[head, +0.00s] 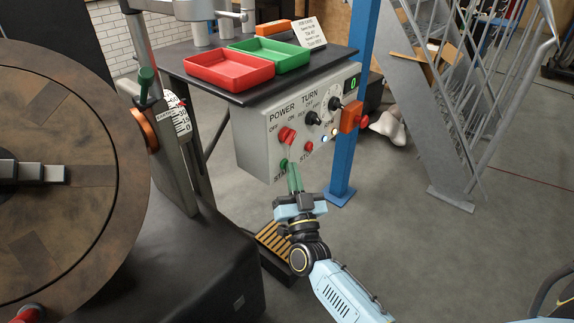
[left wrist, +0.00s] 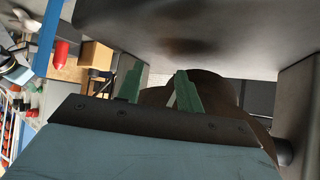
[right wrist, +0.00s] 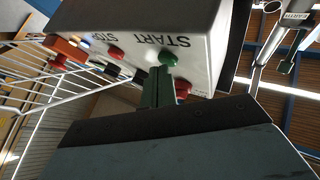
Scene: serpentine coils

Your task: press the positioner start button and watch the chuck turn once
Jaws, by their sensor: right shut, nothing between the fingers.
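The grey control box (head: 258,130) has a green start button (head: 284,163) low on its left side, which also shows in the right wrist view (right wrist: 168,58). My right gripper (head: 294,172) is shut and empty. Its green fingertips (right wrist: 158,72) are right at the start button; I cannot tell whether they touch it. The large brown round chuck plate (head: 85,130) is at the left of the head view, partly cut off. My left gripper (left wrist: 157,86) is open and empty in the left wrist view, outside the head view.
A red stop button (head: 309,147), a red power knob (head: 287,135) and a black turn knob (head: 312,118) are nearby on the panel. A red tray (head: 229,71) and green tray (head: 275,55) sit above. A blue post (head: 360,50) and grey stairs (head: 450,150) stand right.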

